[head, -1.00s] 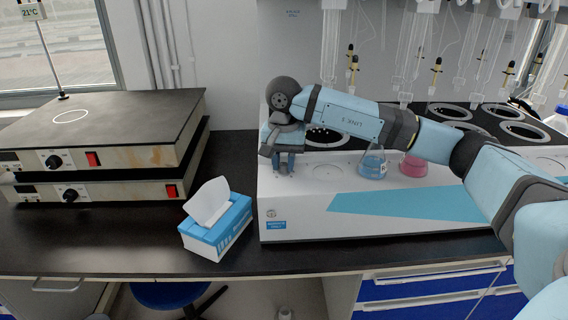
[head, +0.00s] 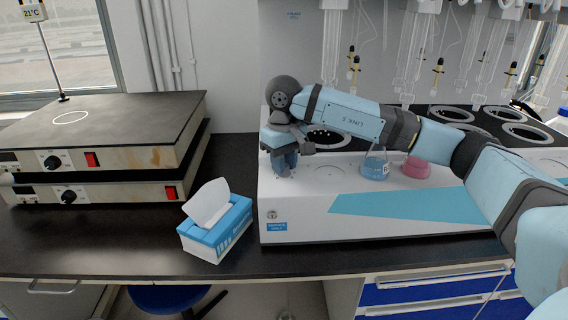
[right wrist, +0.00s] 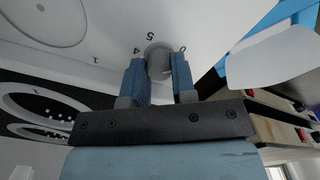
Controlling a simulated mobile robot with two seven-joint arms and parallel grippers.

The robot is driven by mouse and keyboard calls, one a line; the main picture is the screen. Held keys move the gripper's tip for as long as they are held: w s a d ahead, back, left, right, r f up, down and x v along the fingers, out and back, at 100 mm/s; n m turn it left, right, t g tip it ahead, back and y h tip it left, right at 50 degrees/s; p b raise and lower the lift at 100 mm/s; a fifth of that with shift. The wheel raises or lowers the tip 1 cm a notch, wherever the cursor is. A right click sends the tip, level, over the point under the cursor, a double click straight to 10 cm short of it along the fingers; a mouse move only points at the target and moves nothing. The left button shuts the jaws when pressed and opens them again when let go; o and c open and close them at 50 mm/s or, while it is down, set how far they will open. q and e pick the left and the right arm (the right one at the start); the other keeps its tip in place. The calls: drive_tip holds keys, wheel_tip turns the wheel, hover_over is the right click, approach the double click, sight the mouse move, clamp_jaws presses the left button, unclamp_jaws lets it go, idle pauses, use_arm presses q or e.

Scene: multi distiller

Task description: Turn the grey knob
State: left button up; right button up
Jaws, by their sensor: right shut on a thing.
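The grey knob (right wrist: 159,60) shows in the right wrist view on the white face of the distiller (head: 310,215), with printed numbers around it. My right gripper (right wrist: 159,75) is shut on the knob, one blue finger on each side of it. In the head view my right gripper (head: 284,165) is at the left end of the distiller's front and hides the knob. My left gripper is not in view.
A blue tissue box (head: 217,228) stands on the dark bench left of the distiller. Two stacked hot plates (head: 100,140) are at the far left.

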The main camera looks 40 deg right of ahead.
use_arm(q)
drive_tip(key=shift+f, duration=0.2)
use_arm(e)
drive_tip(key=shift+n, duration=0.4)
drive_tip(key=o, duration=0.9)
use_arm(q)
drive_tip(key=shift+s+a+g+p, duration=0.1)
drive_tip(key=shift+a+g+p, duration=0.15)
drive_tip(key=shift+p, duration=0.7)
use_arm(e)
wheel_tip(320, 180, up, 14)
drive_tip(key=shift+f, duration=0.1)
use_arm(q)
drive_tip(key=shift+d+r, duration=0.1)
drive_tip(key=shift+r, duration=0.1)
use_arm(e)
drive_tip(key=shift+s, duration=0.1)
